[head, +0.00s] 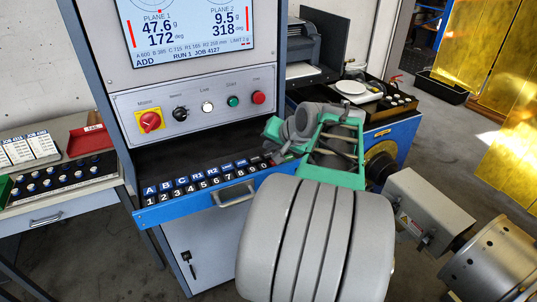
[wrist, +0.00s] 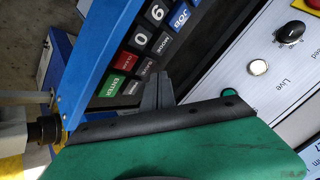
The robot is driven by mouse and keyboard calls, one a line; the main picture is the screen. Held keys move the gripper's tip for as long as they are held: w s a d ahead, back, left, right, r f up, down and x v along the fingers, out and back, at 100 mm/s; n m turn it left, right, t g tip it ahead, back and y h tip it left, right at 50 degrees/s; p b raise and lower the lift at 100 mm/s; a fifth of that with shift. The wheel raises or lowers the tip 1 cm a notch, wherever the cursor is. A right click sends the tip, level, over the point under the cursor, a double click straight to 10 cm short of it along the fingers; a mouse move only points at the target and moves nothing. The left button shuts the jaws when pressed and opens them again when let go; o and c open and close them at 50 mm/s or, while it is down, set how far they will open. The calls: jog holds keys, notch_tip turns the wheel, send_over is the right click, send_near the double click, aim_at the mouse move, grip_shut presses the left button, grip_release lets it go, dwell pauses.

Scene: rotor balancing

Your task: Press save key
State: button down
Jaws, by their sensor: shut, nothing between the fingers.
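The keypad (head: 205,182) is a sloped row of blue and black keys along the console's front ledge. My arm covers its right end in the head view. In the wrist view, a green ENTER key (wrist: 114,84), a red key (wrist: 124,62), a 0 key (wrist: 141,39) and dark keys with small white labels (wrist: 131,88) show close by.
Above the keypad, the console panel carries a red rotary switch (head: 150,121), a black knob (head: 180,113) and several buttons. The screen (head: 190,30) reads RUN 1 JOB 4127. A blue rail (wrist: 100,55) edges the keypad. A side table (head: 60,200) stands left.

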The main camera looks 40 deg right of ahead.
dwell(0.7)
jog(key=shift+f+b, duration=0.35)
jog(key=shift+f, duration=0.1)
jog(key=shift+f+b, duration=0.3)
jog(key=shift+f, duration=0.15)
dwell(0.7)
jog(key=shift+r+p, duration=0.65)
jog(key=shift+r, duration=0.25)
notch_tip(320, 180, up, 5)
jog(key=p, duration=0.4)
jog(key=shift+r, duration=0.1)
dwell(0.3)
